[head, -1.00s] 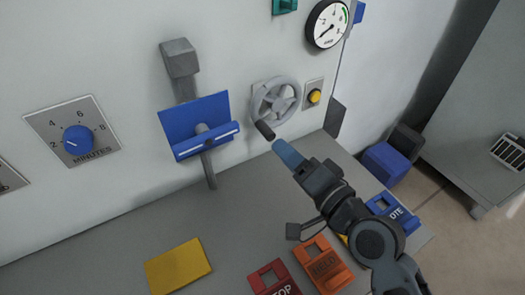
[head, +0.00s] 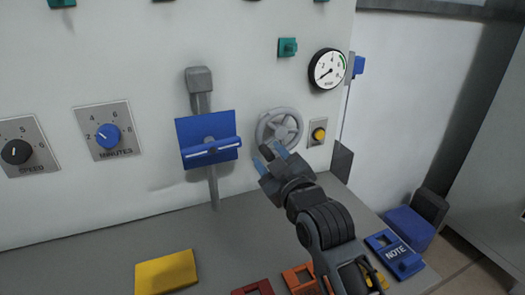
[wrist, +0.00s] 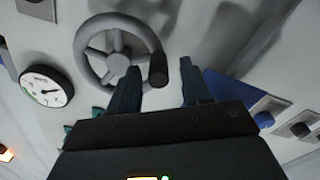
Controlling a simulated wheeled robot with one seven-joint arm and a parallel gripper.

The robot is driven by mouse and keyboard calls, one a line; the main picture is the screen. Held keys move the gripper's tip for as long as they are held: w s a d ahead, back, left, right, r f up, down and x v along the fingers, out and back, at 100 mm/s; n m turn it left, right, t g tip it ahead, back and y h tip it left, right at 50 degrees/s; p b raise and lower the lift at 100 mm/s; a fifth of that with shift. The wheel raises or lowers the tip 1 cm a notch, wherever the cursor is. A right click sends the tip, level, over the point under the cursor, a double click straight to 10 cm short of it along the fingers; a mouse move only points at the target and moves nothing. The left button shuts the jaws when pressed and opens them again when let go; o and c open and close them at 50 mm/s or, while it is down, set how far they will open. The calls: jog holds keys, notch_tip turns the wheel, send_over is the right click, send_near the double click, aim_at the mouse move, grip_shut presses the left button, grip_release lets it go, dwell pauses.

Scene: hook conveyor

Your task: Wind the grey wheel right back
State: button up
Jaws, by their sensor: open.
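The grey wheel (head: 279,127) is mounted on the white panel, with spokes and a dark crank handle (head: 267,152) at its lower left in the head view. In the wrist view the wheel (wrist: 84,62) is at the upper left, and its dark handle (wrist: 158,70) appears between my two blue fingers. My gripper (head: 271,159) is open, in front of the wheel's lower left rim. The fingers (wrist: 158,88) stand either side of the handle in the wrist view. I cannot tell whether either finger touches it.
A pressure gauge (head: 327,69) and yellow button (head: 319,134) are right of the wheel. A blue plate (head: 207,124) on a grey lever is close on its left. A yellow block (head: 165,271) and coloured tags, including a blue one (head: 392,250), lie on the grey counter (head: 100,252).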

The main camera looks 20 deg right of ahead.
aim_at(262, 148)
jog(key=shift+w, duration=2.1)
grip_shut()
